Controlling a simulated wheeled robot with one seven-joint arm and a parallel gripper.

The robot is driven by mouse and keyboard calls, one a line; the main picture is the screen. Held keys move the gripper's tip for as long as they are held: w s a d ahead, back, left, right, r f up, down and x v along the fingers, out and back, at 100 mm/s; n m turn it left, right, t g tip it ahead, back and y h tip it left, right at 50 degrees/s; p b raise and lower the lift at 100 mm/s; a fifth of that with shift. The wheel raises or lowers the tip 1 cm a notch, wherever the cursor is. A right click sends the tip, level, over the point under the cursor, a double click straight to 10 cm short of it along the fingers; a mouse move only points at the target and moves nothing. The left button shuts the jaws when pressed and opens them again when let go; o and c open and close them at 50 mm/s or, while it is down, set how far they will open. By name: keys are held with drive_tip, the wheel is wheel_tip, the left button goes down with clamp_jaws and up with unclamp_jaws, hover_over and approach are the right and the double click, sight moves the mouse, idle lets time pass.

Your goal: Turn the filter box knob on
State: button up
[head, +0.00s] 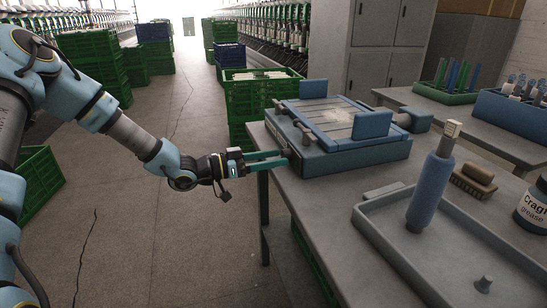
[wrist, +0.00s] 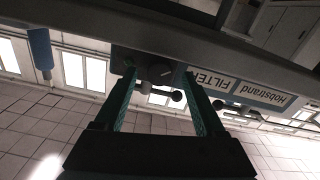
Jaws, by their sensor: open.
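The filter box (head: 355,152) is a blue-grey box with a slatted top, sitting on the grey table. In the wrist view its face appears upside down with a FILTER label (wrist: 208,80). A dark round knob (wrist: 160,73) with a pale pointer mark is on that face, between my fingertips. My gripper (head: 286,157) is open, its two long teal fingers reaching to the near left corner of the box. In the wrist view the fingers (wrist: 162,82) stand on either side of the knob. I cannot tell whether they touch it; the head view does not show the knob clearly.
A brush (head: 474,182) and a grease jar (head: 535,205) are to the right. Green crates (head: 250,97) stand behind the table.

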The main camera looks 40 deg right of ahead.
drive_tip(key=shift+d, duration=0.15)
drive_tip(key=shift+c, duration=0.3)
clamp_jaws()
